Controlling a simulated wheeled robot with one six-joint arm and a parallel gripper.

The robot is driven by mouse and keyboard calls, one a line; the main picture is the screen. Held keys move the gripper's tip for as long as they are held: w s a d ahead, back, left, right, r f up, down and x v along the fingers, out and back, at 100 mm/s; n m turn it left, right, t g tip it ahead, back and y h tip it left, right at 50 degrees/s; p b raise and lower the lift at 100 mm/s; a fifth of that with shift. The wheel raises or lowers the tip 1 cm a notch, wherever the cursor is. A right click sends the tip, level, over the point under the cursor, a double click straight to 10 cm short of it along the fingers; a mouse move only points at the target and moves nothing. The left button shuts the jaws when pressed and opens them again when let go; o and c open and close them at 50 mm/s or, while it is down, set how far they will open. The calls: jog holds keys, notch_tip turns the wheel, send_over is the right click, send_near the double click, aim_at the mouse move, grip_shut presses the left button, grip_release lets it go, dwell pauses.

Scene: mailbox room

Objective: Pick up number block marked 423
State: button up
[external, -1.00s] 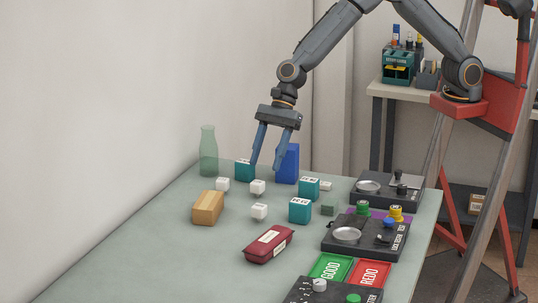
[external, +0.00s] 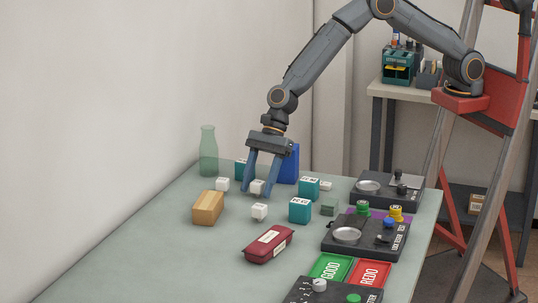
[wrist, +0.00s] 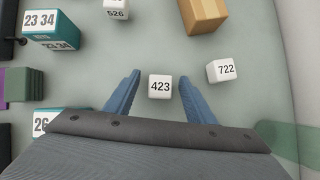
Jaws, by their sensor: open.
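The white number block marked 423 (wrist: 160,87) sits on the table between the two fingers of my gripper (wrist: 160,80) in the wrist view. In the external view my gripper (external: 259,190) points down at table level, with the block (external: 257,187) between its blue fingertips, partly covered by one finger. The fingers are open, with a gap on each side of the block.
A white block marked 722 (wrist: 222,70) lies close to the right finger in the wrist view. A block marked 526 (wrist: 116,8), a wooden block (wrist: 205,15) and teal blocks (wrist: 55,30) lie around. A blue box (external: 289,165) and green bottle (external: 208,152) stand behind.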

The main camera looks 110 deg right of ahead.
jog(key=c, duration=1.2)
jog(key=shift+o, duration=0.2)
jog(key=shift+r, duration=0.1)
